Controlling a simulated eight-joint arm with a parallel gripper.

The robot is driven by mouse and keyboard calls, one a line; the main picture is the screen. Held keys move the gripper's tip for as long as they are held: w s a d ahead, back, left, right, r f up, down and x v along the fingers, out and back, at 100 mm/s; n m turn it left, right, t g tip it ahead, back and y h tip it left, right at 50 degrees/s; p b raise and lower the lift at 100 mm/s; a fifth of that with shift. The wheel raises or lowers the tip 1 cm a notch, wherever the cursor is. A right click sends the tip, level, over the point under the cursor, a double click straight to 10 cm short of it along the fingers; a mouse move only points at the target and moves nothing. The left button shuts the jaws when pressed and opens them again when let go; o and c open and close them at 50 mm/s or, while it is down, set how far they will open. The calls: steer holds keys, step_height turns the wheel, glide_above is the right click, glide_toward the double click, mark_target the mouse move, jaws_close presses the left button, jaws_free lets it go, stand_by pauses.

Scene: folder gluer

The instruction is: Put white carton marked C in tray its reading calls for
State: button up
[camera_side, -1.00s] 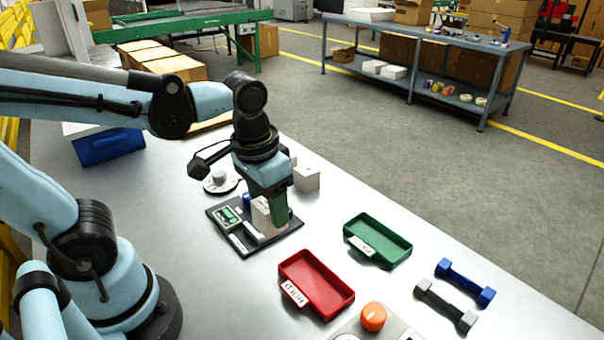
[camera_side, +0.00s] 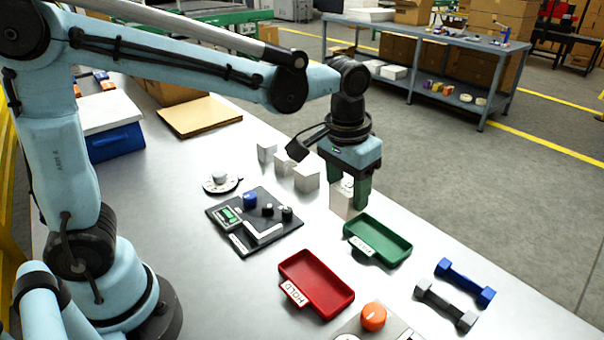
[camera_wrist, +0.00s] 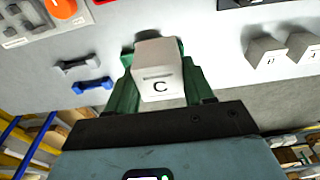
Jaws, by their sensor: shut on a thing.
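The white carton marked C (camera_wrist: 160,86) is held between the green fingers of my gripper (camera_wrist: 160,70) in the wrist view. In the side view my gripper (camera_side: 352,187) holds the carton (camera_side: 340,201) upright just behind the green tray's (camera_side: 404,252) far left corner. I cannot tell whether the carton touches the table. The green tray is empty; its label is not clearly readable. The red tray (camera_side: 318,312), labelled HOLD, is empty and nearer the front. The black measuring fixture (camera_side: 222,236) has a green-lit display (camera_side: 228,215), too small to read, and no carton on it.
Several white cartons (camera_side: 306,178) stand behind the fixture, left of my gripper. A round dial (camera_side: 220,180) sits beside them. A blue dumbbell-shaped part (camera_side: 465,282) and a grey one (camera_side: 445,305) lie right of the trays. An orange knob (camera_side: 373,317) is at the front.

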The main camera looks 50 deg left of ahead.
steer(key=shift+w+d+f, duration=0.4)
steer(key=shift+w+f, duration=0.9)
steer(key=shift+f, duration=0.45)
steer(key=shift+w+d+f, duration=0.45)
steer(key=shift+w+f, duration=0.85)
steer(key=shift+f, duration=0.5)
steer(key=shift+w+d+f, duration=0.4)
steer(key=shift+w+f, duration=0.9)
steer(key=shift+f, duration=0.45)
steer(key=o, duration=1.2)
steer(key=shift+c, duration=0.2)
